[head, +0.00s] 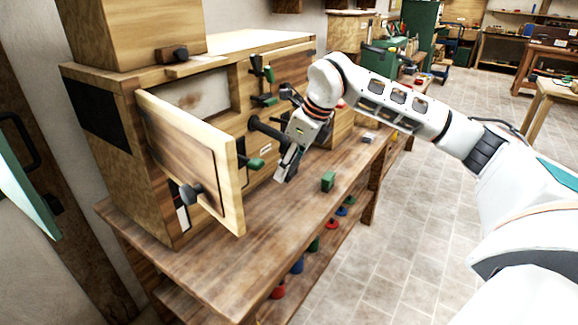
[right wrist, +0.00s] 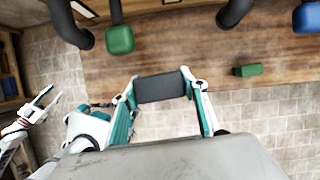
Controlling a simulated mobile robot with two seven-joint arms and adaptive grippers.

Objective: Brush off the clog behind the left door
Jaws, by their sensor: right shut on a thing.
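The left door (head: 185,160) of the wooden machine stands swung open toward me, with a dark knob on its face. Behind it, the opening shows a pale inner surface with a brownish patch (head: 190,98), which may be the clog; the door hides part of the opening. My right gripper (head: 284,172) is to the right of the door, above the bench. In the right wrist view it is shut on a dark grey block (right wrist: 160,87); I cannot tell whether this is a brush. My left gripper (right wrist: 46,99) is open and empty in the right wrist view.
Dark pipes and a green-tipped handle (head: 255,163) stick out from the machine's front close to my right gripper. A small green block (head: 328,181) lies on the wooden bench (head: 230,265). The bench's front is mostly clear.

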